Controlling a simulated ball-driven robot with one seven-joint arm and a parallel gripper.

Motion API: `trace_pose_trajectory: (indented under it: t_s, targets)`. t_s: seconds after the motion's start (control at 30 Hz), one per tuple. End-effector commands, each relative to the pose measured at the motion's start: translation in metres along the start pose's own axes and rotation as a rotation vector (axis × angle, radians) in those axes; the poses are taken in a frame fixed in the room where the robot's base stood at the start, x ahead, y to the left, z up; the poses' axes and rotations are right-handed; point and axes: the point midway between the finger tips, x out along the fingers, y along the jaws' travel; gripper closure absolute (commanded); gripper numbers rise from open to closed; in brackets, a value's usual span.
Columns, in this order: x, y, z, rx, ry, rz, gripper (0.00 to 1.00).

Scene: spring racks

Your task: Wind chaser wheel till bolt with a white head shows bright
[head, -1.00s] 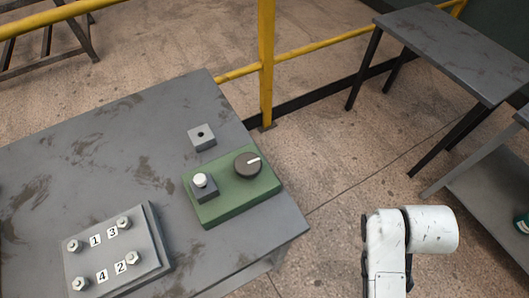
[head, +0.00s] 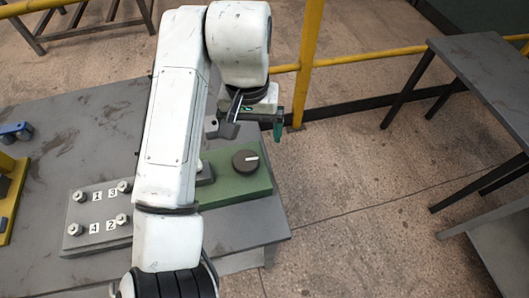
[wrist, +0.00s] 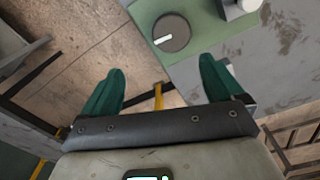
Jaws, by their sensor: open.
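The chaser wheel appears to be the dark round knob (head: 245,160) with a white pointer mark, on a green box (head: 236,190) at the table's right corner. It also shows in the wrist view (wrist: 172,32), beyond the fingertips. The white-headed bolt (wrist: 249,5) is cut by the top edge of the wrist view, on a grey block.
A grey plate (head: 101,241) with several bolts and number labels lies left of the green box, partly behind my arm. A yellow object (head: 10,195) and a blue object (head: 15,131) are at far left. A yellow railing (head: 311,60) stands behind the table (head: 60,115).

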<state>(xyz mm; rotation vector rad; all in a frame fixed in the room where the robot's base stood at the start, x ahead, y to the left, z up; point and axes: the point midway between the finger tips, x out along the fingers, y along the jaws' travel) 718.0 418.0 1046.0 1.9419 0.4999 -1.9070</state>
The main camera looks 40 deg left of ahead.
Motion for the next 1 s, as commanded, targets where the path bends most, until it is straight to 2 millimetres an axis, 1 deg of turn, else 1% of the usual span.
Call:
trace_pose_trajectory:
  t_s: [0.03,0.1,0.17,0.27,0.37,0.5,0.67,0.83,1.0]
  targets:
    - [-0.006,-0.014,0.002,-0.019,-0.007,-0.01,0.06]
    - [-0.008,-0.023,0.004,-0.031,-0.013,-0.016,0.06]
    - [-0.006,-0.026,0.004,-0.035,-0.016,-0.016,0.06]
    - [0.005,-0.025,0.005,-0.034,-0.017,-0.014,0.06]
    - [0.022,-0.024,0.005,-0.033,-0.017,-0.013,0.06]
    - [0.049,-0.025,0.005,-0.033,-0.016,-0.012,0.06]
    - [0.073,-0.026,0.006,-0.033,-0.017,-0.015,0.06]
    - [0.09,-0.027,0.006,-0.034,-0.014,-0.016,0.06]
    - [0.098,-0.027,0.006,-0.034,-0.014,-0.017,0.06]
